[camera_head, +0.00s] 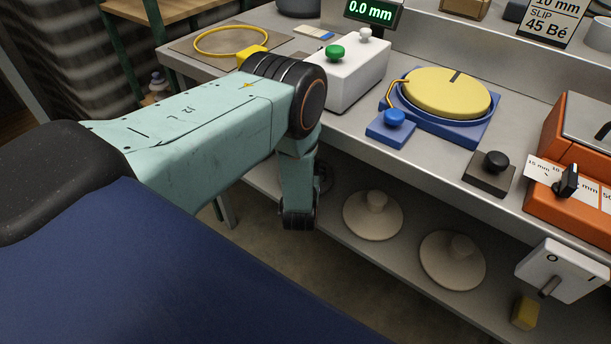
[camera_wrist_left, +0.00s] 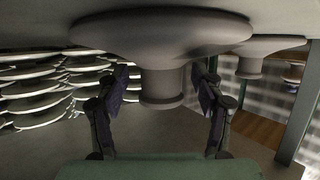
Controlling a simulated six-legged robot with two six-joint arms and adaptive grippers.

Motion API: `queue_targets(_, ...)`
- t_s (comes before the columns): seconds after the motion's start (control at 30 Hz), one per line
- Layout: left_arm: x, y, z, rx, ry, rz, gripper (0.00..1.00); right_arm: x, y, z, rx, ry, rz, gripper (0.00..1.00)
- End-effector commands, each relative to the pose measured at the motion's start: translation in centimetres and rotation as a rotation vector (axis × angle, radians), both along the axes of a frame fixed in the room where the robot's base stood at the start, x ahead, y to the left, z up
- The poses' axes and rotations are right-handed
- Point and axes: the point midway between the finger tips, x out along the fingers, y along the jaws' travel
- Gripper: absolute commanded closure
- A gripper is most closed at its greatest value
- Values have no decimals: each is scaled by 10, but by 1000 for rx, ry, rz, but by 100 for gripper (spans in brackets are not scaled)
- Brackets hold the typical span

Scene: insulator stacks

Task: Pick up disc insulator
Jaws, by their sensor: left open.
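Two pale disc insulators, each a wide disc with a knob on top, sit on the lower shelf in the head view: one nearer my arm (camera_head: 373,215) and one to its right (camera_head: 452,258). In the left wrist view a large disc insulator (camera_wrist_left: 160,42) fills the upper middle, its knob pointing down in the picture. My left gripper (camera_wrist_left: 162,88) is open, with one finger on each side of that knob; contact cannot be told. A second disc insulator (camera_wrist_left: 258,48) shows behind to the right. In the head view my left arm reaches down past the bench edge, and its fingers cannot be made out.
The steel bench (camera_head: 340,132) overhangs the lower shelf (camera_head: 405,238). It bears a white box with a green button (camera_head: 350,75), a yellow disc on a blue base (camera_head: 446,92) and an orange case (camera_head: 570,150). Stacked insulators (camera_wrist_left: 40,85) stand left in the wrist view.

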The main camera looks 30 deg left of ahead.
Motion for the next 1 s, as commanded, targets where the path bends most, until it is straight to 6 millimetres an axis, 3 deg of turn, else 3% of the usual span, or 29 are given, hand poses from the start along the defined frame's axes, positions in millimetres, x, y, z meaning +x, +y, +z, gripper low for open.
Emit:
queue_targets(0.13,0,1,1,0,0,0,34,0,0,1,0,0,0,60)
queue_targets(0.9,0,2,0,0,1,0,99,0,0,1,0,0,0,60)
queue_targets(1.0,0,2,0,0,1,0,100,0,0,1,0,0,0,60)
